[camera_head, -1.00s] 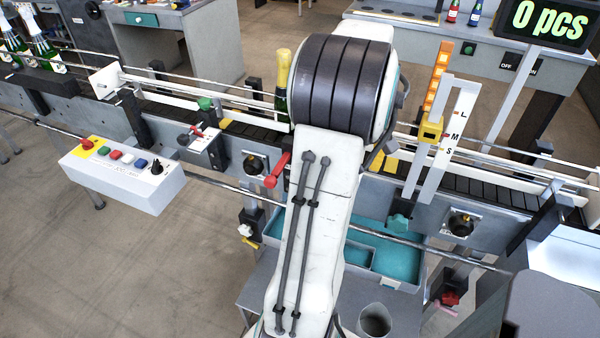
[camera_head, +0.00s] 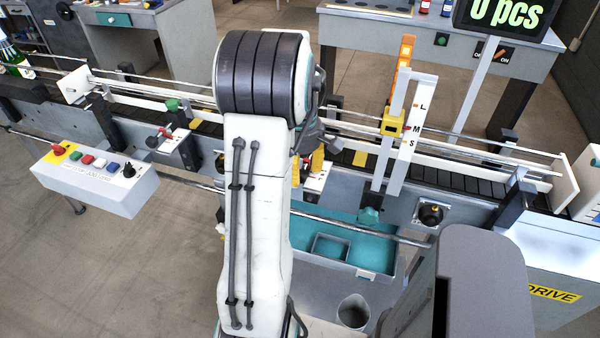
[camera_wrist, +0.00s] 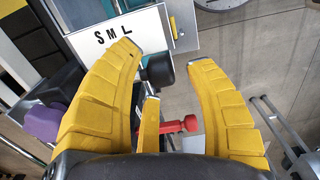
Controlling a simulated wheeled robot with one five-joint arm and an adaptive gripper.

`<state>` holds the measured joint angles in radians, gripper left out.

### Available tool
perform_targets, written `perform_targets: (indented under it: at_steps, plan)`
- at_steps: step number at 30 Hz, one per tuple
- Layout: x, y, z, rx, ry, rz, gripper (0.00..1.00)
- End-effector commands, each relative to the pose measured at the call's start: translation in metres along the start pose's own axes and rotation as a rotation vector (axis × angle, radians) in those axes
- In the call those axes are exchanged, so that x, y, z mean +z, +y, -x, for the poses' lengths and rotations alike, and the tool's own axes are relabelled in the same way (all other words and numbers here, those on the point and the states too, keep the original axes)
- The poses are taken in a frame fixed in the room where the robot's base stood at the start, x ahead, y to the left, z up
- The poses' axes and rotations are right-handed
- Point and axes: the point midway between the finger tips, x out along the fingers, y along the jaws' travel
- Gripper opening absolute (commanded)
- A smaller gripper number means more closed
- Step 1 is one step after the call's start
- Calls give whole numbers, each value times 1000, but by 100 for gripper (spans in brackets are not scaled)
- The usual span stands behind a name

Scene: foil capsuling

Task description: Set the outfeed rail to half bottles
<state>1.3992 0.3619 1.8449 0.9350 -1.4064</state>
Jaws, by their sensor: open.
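My gripper (camera_wrist: 162,58) is open in the wrist view, with its yellow fingers spread around a black knob (camera_wrist: 158,70). A red handle (camera_wrist: 182,126) shows lower down, partly behind the middle finger. I cannot tell whether a finger touches either. A white plate marked S, M, L (camera_wrist: 115,38) lies just beyond the left fingertip. In the head view the yellow fingers (camera_head: 308,168) show beside my arm, in front of the conveyor (camera_head: 440,178). Guide rails (camera_head: 480,145) run along the conveyor. Which rail the knob belongs to is not clear.
A button box (camera_head: 95,180) juts out at left. A teal tray (camera_head: 385,250) lies below the conveyor. A counter (camera_head: 515,15) reads 0 pcs.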

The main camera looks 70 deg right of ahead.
Motion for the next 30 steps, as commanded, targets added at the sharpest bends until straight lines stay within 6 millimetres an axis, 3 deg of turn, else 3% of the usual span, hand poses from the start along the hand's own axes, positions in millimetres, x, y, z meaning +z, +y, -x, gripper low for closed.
perform_targets:
  at_steps: [6,17,30]
  plan:
    - [0,0,-13,-2,0,0,49]
    - [0,0,-15,0,0,-1,51]
    - [0,0,-15,0,0,-1,12]
